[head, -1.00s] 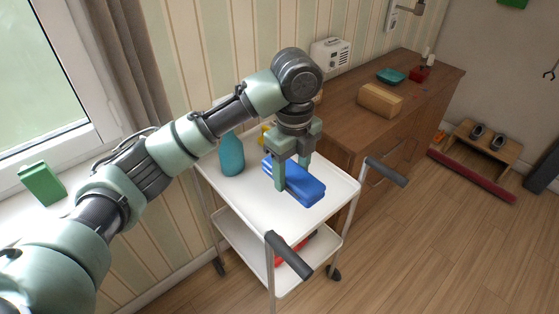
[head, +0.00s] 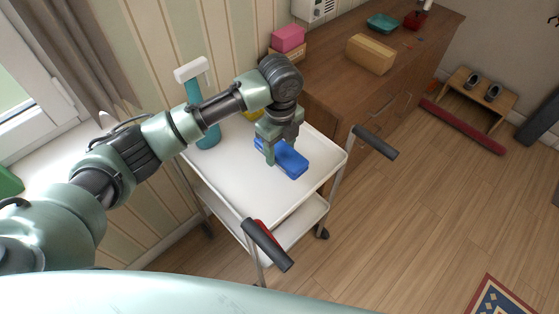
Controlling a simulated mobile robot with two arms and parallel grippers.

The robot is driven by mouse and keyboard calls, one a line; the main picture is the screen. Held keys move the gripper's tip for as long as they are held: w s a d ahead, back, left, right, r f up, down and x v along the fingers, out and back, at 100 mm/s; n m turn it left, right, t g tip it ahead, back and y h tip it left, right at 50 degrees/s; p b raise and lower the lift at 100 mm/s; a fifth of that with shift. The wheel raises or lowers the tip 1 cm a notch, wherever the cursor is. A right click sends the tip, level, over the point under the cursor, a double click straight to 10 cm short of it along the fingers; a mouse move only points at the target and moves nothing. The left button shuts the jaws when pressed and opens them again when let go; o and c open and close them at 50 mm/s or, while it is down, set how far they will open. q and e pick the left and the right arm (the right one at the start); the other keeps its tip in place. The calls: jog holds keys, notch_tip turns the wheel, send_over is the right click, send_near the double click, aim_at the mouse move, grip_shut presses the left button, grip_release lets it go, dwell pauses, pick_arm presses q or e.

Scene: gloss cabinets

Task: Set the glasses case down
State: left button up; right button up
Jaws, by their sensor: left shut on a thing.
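The blue glasses case (head: 289,161) is at the top tray of the white trolley (head: 228,178), lying flat and level. It looks to be on or just above the tray; the contact underneath is hidden. My left gripper (head: 272,148) points down over the case and is shut on it, with one finger showing on the near side. The gripper and wrist hide the far part of the case. My right gripper is not in view.
A teal spray bottle (head: 206,128) with a white head stands on the tray, left of my gripper. A yellow thing (head: 252,116) is behind the arm. Dark handles (head: 375,142) stick out from the trolley. The wooden cabinet (head: 335,92) stands close behind. The tray's front left is clear.

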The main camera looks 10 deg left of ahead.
aim_at(280, 150)
pick_arm(q)
notch_tip(280, 150, down, 2)
jog(key=shift+s+f, duration=0.15)
jog(key=shift+f, duration=1.95)
jog(key=shift+f, duration=0.2)
jog(key=o, duration=1.4)
jog(key=shift+r, duration=0.1)
notch_tip(280, 150, up, 12)
jog(key=shift+r, duration=0.1)
